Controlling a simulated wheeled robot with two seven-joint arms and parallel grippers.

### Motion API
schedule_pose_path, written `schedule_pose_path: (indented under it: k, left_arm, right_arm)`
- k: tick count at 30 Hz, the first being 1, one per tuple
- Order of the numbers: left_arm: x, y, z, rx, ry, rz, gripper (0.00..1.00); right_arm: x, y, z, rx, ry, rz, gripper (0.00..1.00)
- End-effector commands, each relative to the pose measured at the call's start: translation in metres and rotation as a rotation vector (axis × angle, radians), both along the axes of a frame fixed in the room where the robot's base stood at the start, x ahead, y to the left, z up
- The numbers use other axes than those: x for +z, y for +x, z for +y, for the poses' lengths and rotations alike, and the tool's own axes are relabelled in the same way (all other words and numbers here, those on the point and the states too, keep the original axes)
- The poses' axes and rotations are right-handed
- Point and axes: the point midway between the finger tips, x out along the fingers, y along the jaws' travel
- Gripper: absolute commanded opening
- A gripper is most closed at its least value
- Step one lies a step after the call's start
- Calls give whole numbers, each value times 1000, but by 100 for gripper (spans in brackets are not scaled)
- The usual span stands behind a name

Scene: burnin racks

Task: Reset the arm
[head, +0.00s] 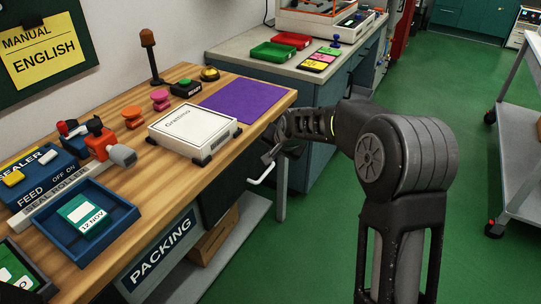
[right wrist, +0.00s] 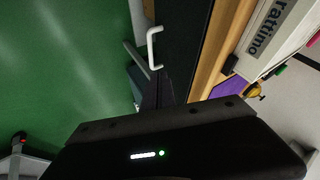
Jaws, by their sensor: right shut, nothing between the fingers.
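My right arm comes in from the lower right in the head view, bent at the elbow. Its gripper (head: 274,147) is beside the front edge of the wooden bench (head: 262,108), close to the right end of a white box marked Grattimo (head: 190,130). The gripper is shut and empty. In the right wrist view, the dark wrist body fills the bottom, and the same white box (right wrist: 282,32) shows at the top right. My left gripper is not in view.
A white drawer handle (head: 262,174) juts from the bench front just below the gripper. The bench holds a purple mat (head: 247,100), a blue tray (head: 122,207) and a sealer (head: 40,175). A grey cart (head: 515,165) stands right; green floor between is clear.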

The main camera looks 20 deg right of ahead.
Motion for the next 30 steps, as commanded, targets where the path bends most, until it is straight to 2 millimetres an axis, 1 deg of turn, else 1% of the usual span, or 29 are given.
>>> schedule_pose_path:
  k: [3,17,20,22,23,26,29,30]
  left_arm:
    - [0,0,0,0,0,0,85]
    - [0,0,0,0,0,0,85]
    - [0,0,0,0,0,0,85]
    - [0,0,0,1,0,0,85]
    - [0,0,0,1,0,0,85]
    - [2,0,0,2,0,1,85]
    - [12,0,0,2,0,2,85]
    - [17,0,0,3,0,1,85]
  right_arm:
    - [3,-3,0,0,1,1,0]
    - [3,-3,0,2,-1,1,0]
    - [4,-1,-1,26,-21,-9,0]
    - [7,5,-1,65,-59,-43,0]
    - [5,6,2,94,-79,-58,0]
    - [-24,0,38,225,-131,-74,0]
    - [-68,-23,76,349,-163,-42,0]
    - [-89,-38,92,401,-169,-23,0]
